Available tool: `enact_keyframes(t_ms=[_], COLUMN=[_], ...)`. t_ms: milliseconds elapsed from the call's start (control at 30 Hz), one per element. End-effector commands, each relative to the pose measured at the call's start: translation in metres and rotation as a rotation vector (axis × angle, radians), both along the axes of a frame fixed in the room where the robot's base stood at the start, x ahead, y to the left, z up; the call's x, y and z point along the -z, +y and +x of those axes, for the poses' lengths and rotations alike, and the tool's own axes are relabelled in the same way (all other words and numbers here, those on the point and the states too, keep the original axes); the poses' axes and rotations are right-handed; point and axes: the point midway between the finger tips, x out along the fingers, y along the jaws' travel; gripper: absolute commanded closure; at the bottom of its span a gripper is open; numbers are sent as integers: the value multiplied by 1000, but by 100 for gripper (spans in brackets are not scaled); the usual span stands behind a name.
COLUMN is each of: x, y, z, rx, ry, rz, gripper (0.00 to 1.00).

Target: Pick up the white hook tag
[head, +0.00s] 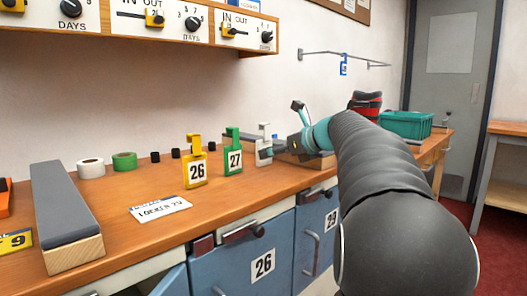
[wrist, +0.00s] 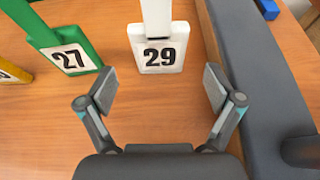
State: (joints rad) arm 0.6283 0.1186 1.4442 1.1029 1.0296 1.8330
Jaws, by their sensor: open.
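The white hook tag (wrist: 157,57), marked 29, stands on the wooden bench just ahead of my gripper, near the middle top of the wrist view. Its upper part runs out of that picture. In the head view the white tag (head: 264,146) stands right of the green tag, partly covered by my gripper (head: 283,148). My gripper (wrist: 160,92) is open, with its two fingers spread wide to either side of the line to the tag. Nothing is between the fingers.
A green tag 27 (head: 233,150) and a yellow tag 26 (head: 194,165) stand to the left. A grey padded block (wrist: 262,90) lies close along the right finger. A card (head: 160,208) lies on the bench. A teal crate (head: 406,124) stands farther right.

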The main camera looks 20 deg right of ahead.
Motion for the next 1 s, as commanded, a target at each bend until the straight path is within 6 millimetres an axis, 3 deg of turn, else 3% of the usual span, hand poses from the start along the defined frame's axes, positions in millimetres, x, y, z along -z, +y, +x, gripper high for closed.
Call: enact_keyframes(t_ms=[233, 500, 767, 1000], x=[5, 17, 17, 17], y=[6, 18, 18, 18], z=[13, 46, 49, 49], rx=[-4, -5, -2, -2], ry=[1, 0, 0, 0], rz=[0, 1, 0, 0], gripper=[8, 8, 8, 66])
